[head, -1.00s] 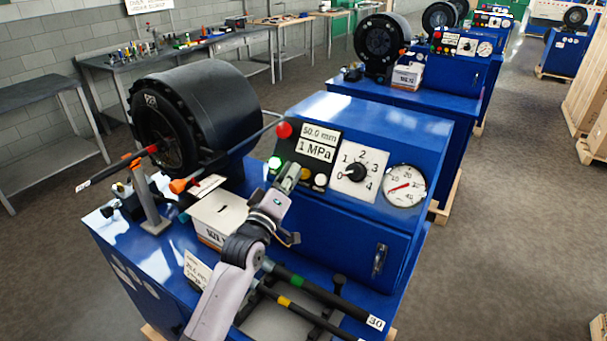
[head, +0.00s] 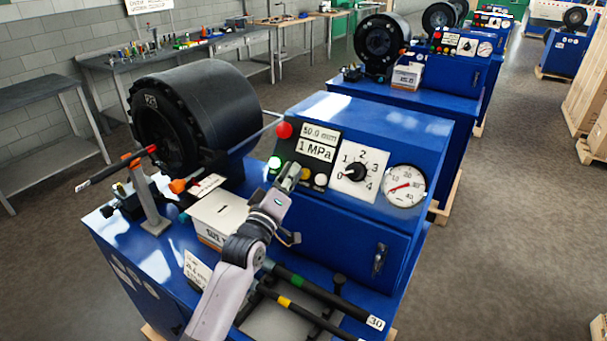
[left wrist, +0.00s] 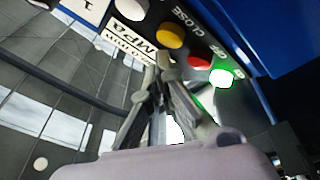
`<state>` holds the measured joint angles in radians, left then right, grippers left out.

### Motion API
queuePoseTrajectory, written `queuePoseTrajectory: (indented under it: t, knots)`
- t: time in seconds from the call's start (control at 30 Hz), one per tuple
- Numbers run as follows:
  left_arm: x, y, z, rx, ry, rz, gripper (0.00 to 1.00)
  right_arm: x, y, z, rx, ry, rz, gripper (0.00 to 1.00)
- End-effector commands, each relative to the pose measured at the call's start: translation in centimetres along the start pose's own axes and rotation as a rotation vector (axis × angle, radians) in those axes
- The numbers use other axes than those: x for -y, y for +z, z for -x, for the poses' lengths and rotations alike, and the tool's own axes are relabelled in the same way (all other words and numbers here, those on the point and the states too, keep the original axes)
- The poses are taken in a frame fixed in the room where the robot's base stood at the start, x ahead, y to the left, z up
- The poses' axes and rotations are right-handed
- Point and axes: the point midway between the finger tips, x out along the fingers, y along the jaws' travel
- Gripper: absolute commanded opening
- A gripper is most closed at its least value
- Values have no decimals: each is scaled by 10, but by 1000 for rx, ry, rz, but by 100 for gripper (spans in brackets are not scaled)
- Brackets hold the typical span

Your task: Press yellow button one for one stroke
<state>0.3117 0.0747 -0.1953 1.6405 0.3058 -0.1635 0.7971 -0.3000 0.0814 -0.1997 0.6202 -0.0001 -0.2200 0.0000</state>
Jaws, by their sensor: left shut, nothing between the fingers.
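The yellow button (head: 306,173) sits on the dark control panel of the nearest blue crimper. In the left wrist view the yellow button (left wrist: 170,36) lies between a white button (left wrist: 131,9) and a red button (left wrist: 199,59), near the word CLOSE. A green button (left wrist: 221,77) is lit. My left gripper (head: 291,170) is shut and empty in front of the panel. In the left wrist view its fingertips (left wrist: 164,63) appear just below the yellow button and left of the red one. I cannot tell whether they touch the panel. My right gripper is not in view.
A large red button (head: 284,130) stands above the row, left of the displays reading 50.0 mm and 1 MPa. A dial (head: 357,172) and a gauge (head: 404,186) are to the right. A box (head: 214,217) and the black crimping head (head: 212,110) stand left of the panel.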

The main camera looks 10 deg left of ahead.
Motion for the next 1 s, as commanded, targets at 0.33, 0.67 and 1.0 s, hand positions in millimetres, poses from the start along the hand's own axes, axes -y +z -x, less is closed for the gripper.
queuePoseTrajectory:
  t: [0.33,0.67,1.0]
  knots:
    - [2,3,-4,0,1,0,0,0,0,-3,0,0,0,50]
    - [4,4,-5,0,1,0,0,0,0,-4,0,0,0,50]
    - [6,6,-8,0,1,0,0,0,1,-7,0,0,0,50]
